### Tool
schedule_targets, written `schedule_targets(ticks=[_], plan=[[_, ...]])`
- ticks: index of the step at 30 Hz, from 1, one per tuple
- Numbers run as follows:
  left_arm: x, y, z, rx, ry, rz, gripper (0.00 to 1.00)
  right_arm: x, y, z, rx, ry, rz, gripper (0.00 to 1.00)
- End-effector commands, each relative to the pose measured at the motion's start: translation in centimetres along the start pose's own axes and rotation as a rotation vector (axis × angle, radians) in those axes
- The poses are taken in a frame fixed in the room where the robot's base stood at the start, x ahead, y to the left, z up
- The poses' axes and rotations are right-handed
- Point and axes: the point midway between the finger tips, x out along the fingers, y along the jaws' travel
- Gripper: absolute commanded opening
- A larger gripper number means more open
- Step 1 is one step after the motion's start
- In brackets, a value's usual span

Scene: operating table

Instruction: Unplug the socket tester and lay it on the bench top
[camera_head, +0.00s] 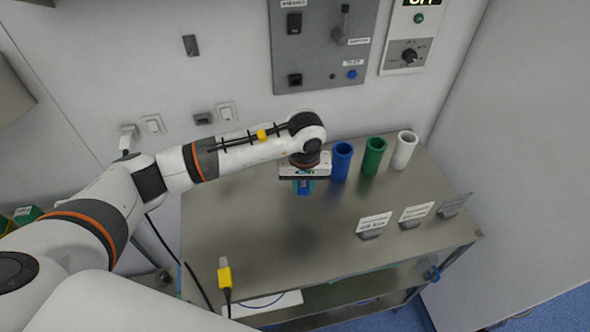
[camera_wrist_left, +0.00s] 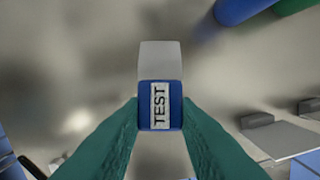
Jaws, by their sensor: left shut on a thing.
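The socket tester (camera_wrist_left: 160,62) has a blue end with a white TEST label and a pale grey body. My left gripper (camera_head: 303,187) is shut on it, with a teal finger on each side of the blue end in the left wrist view. In the head view the gripper points down over the middle of the steel bench top (camera_head: 260,225). There the tester is mostly hidden beneath the gripper. It is away from the wall sockets (camera_head: 153,124). I cannot tell whether it touches the bench. My right gripper is not in view.
A blue tube (camera_head: 341,162), a green tube (camera_head: 374,157) and a white tube (camera_head: 404,150) stand just right of the gripper. Label cards (camera_head: 374,224) line the right front. A yellow plug (camera_head: 225,277) with a black cable is at the front left. The bench's middle front is clear.

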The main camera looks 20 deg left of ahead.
Motion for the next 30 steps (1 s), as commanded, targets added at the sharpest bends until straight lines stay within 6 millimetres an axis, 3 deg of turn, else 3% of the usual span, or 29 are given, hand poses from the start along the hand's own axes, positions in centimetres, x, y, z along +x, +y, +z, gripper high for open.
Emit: schedule_targets(ticks=[12,21,30], plan=[[3.3,-0.1,-0.3,-0.015,0.011,0.007,0.0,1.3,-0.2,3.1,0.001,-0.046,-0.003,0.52],[6.2,-0.1,-0.5,-0.014,0.01,0.006,0.0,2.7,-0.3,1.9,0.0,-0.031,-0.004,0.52],[7.7,-0.1,-0.6,-0.013,0.009,0.006,0.0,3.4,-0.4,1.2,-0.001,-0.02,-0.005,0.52]])
